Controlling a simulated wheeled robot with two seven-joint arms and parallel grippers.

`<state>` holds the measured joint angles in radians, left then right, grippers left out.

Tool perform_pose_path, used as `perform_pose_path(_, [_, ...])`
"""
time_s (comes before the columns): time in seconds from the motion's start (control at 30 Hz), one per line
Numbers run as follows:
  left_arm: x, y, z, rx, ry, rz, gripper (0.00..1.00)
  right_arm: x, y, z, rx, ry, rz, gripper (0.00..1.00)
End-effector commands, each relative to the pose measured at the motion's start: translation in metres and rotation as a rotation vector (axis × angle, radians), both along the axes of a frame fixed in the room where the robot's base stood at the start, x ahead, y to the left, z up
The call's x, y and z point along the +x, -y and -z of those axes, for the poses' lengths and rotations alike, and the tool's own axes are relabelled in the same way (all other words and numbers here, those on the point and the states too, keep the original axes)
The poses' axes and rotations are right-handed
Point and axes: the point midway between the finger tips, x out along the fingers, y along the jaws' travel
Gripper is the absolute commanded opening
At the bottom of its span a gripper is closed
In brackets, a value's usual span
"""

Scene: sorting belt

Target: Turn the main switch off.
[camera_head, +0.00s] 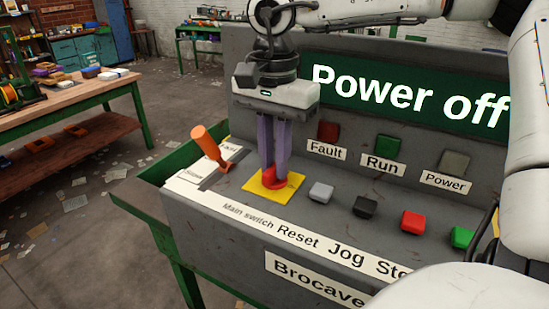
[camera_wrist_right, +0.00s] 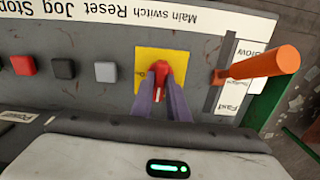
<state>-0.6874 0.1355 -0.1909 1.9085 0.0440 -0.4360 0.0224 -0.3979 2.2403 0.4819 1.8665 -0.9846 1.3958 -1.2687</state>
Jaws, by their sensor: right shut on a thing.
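The main switch is a red knob (camera_head: 270,180) on a yellow square plate (camera_head: 256,188), above the label "Main switch" on the grey panel. My right gripper (camera_head: 273,178) points down over it, with its purple fingers closed on the red knob. The right wrist view also shows the red knob (camera_wrist_right: 159,72) between the fingertips, in the middle of the yellow plate (camera_wrist_right: 145,62). The fingers hide part of the knob. The display (camera_head: 410,97) reads "Power off". My left gripper is not in view.
An orange lever (camera_head: 208,146) stands left of the switch. Grey (camera_head: 321,192), black (camera_head: 365,206), red (camera_head: 413,222) and green (camera_head: 461,237) buttons run to the right. Fault (camera_head: 328,131), Run (camera_head: 387,146) and Power (camera_head: 454,162) lamps sit behind and look dark.

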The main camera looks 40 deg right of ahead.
Motion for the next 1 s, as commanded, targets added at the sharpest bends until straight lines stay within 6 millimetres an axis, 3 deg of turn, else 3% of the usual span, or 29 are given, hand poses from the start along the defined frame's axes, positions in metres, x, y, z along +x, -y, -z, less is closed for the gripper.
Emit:
perform_pose_path(0.67, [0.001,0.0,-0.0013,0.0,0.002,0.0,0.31,0.0007,-0.0002,-0.001,0.0,0.003,-0.065,0.0])
perform_pose_path(0.7, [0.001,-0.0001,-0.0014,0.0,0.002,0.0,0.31,0.0007,-0.0002,-0.001,0.0,0.003,-0.065,0.17])
perform_pose_path(0.8, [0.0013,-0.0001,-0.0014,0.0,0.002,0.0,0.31,0.0006,-0.0001,-0.0009,0.001,0.003,-0.064,0.33])
perform_pose_path(1.0, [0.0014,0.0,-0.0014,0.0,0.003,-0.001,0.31,0.0003,-0.0001,-0.0004,0.0,0.001,-0.063,0.33])
